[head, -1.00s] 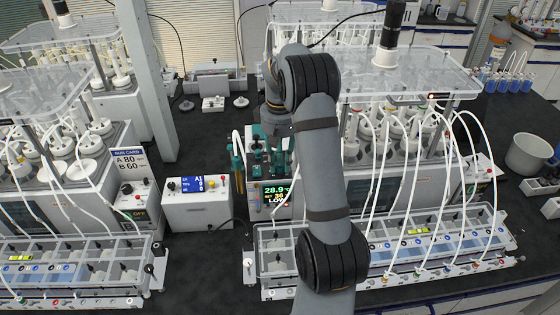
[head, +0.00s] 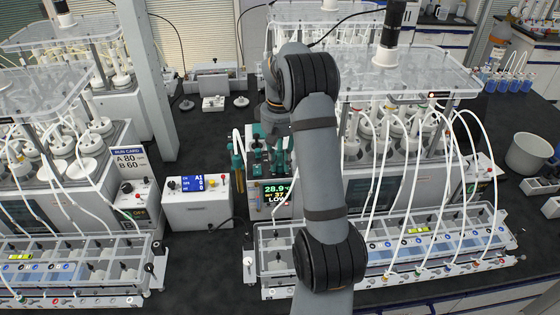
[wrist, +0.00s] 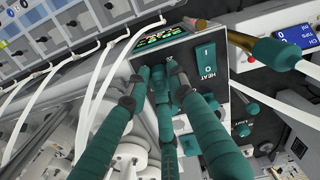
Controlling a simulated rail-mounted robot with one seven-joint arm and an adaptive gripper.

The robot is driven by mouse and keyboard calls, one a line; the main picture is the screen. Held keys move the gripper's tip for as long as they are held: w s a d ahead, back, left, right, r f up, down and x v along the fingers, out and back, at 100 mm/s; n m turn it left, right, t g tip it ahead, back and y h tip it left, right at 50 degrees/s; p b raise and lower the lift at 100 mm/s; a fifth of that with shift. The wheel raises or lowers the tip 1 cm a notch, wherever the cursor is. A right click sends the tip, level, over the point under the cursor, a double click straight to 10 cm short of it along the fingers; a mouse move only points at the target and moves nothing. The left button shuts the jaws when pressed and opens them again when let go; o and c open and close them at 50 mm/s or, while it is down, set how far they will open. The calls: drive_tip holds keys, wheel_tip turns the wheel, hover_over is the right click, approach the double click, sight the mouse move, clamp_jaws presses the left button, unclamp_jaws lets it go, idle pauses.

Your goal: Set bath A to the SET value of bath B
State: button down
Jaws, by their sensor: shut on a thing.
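A bath controller shows in the head view with a lit display (head: 277,193). It reads 28.9 in green, a small yellow SET line that looks like 37, and LOW. In the wrist view the same display (wrist: 160,37) is seen edge-on, beside a HEAT switch (wrist: 208,70). My gripper (wrist: 158,78), with teal fingers, is closed at the top of this controller's box. What it grips is mostly hidden between the fingertips. The arm covers part of the box in the head view. Which bath is A or B cannot be read.
A run card (head: 130,162) reading A 80, B 60 stands on the left unit. A white box (head: 197,203) with a blue screen is left of the controller. A teal hose with a brass end (wrist: 198,25) is close right of the fingers. White tubes and clear-lidded racks crowd the front.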

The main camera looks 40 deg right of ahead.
drive_tip(key=shift+w+d+r, duration=0.2)
drive_tip(key=shift+w, duration=0.05)
idle(0.4)
drive_tip(key=c, duration=2)
unclamp_jaws()
drive_tip(key=o, duration=0.3)
drive_tip(key=shift+f, duration=0.15)
drive_tip(key=shift+o, duration=0.2)
drive_tip(key=shift+r+p, duration=0.3)
drive_tip(key=shift+p, duration=0.05)
wheel_tip(320, 180, up, 11)
drive_tip(key=p, duration=0.7)
drive_tip(key=shift+r, duration=0.15)
